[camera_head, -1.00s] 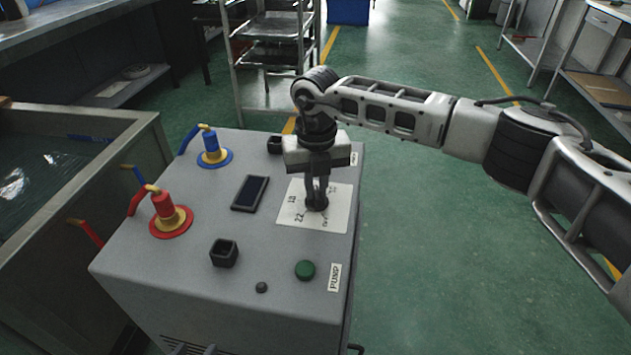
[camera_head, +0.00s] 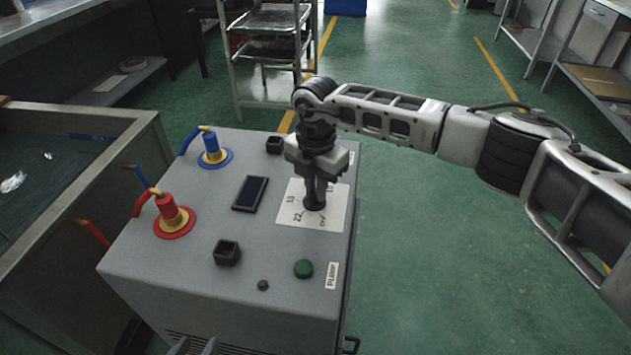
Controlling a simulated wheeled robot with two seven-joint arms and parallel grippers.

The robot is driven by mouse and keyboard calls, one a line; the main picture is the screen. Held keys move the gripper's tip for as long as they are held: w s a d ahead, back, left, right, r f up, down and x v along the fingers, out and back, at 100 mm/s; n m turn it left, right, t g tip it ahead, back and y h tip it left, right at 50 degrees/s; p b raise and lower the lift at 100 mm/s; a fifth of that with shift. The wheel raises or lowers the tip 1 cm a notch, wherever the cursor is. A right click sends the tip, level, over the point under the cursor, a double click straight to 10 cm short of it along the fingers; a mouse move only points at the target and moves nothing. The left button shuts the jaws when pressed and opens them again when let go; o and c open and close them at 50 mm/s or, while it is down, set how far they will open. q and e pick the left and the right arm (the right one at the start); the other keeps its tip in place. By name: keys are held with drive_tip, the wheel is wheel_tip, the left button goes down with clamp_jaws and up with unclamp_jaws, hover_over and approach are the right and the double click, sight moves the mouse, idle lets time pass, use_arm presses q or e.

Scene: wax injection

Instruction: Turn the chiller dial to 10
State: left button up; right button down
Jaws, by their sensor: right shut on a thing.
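The chiller (camera_head: 130,262) is a grey box with a flat top. Its black dial (camera_head: 314,203) stands on a white scale plate (camera_head: 289,216) near the right edge of the top. Numbers such as 13 and 22 show on the plate; the gripper covers others, and I cannot read the dial's setting. My right gripper (camera_head: 315,190) points down from above and is shut on the dial.
The top also bears a blue fitting (camera_head: 212,152), a red fitting (camera_head: 171,213), a dark display (camera_head: 250,193), a black square socket (camera_head: 227,252) and a green button (camera_head: 303,268). A water tank (camera_head: 118,155) stands at left. A rack (camera_head: 268,60) stands behind. Floor at right is clear.

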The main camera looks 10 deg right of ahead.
drive_tip(key=shift+m, duration=0.6)
drive_tip(key=c, duration=1.4)
unclamp_jaws()
drive_tip(key=shift+c, duration=0.2)
drive_tip(key=shift+r, duration=0.1)
wheel_tip(320, 180, up, 16)
